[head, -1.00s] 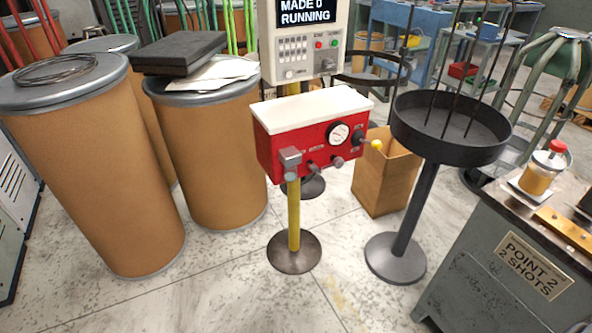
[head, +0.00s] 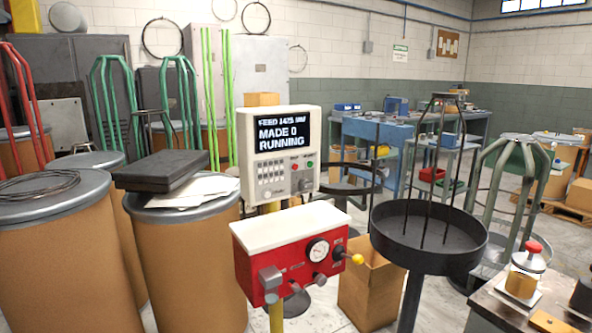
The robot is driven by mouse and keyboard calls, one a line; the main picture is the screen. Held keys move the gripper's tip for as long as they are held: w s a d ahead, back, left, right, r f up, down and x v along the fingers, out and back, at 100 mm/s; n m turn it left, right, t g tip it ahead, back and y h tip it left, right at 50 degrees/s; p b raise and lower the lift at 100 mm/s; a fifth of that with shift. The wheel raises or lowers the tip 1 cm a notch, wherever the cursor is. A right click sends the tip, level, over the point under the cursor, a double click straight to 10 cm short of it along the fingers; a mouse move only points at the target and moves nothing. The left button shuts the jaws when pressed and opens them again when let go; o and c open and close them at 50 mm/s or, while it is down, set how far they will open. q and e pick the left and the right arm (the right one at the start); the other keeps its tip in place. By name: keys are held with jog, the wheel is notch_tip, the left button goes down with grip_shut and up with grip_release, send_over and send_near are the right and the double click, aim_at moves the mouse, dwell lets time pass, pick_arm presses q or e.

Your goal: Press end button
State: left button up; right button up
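A pale control panel (head: 281,155) stands at the middle of the head view. Its dark screen (head: 282,131) reads "FEED 1475 MM", though the digits are small, then "MADE 0" and "RUNNING". Below the screen are a block of small keys (head: 271,174), a red button (head: 297,162), a green button (head: 310,164) and a dark knob (head: 304,185). The button labels are too small to read. Neither of my grippers shows in the view.
A red box with a white lid (head: 290,226), gauge and yellow-tipped lever stands in front of the panel. A round black tray (head: 428,238) on a post is to its right. Brown drums (head: 190,262) stand at left. A bench corner (head: 500,300) is at lower right.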

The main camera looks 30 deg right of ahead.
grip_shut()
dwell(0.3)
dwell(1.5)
